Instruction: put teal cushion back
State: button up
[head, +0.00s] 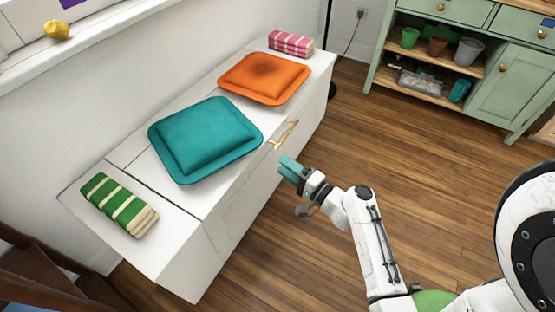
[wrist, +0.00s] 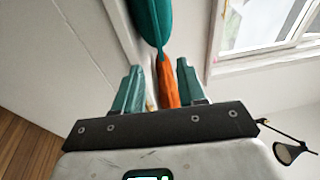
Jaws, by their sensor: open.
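The teal cushion (head: 205,138) lies flat on top of the white bench (head: 182,203), near its middle, in the head view. Its edge shows at the top of the wrist view (wrist: 152,22). My gripper (head: 288,170) has teal fingers and is to the right of the cushion, just off the bench's front side, apart from the cushion. In the wrist view my gripper (wrist: 160,90) is open, with nothing held between its fingers. The orange cushion (head: 265,77) lies behind the teal one on the bench and shows beyond the fingers in the wrist view (wrist: 167,85).
A green striped folded cloth (head: 119,204) lies at the bench's near end, a pink striped one (head: 291,43) at its far end. A gold handle (head: 284,134) sticks out from the bench front. A green cabinet (head: 513,88) stands at the back right. The wooden floor between is clear.

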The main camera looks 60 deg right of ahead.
jog(key=s+a+f+n+g+y, duration=0.25)
jog(key=a+n+g+y, duration=0.3)
jog(key=a+n, duration=0.35)
jog(key=s+a+f+n+g+y, duration=0.2)
jog(key=a+f+n+g+y, duration=0.3)
jog(key=a, duration=0.6)
jog(key=s+d+r+n+g+h, duration=0.3)
jog(key=s+r+n+g+h, duration=0.2)
jog(key=s, duration=0.5)
jog(key=g+h, duration=0.2)
jog(key=shift+s+r+h, duration=0.15)
jog(key=shift+s+h, duration=0.2)
jog(key=shift+s, duration=0.05)
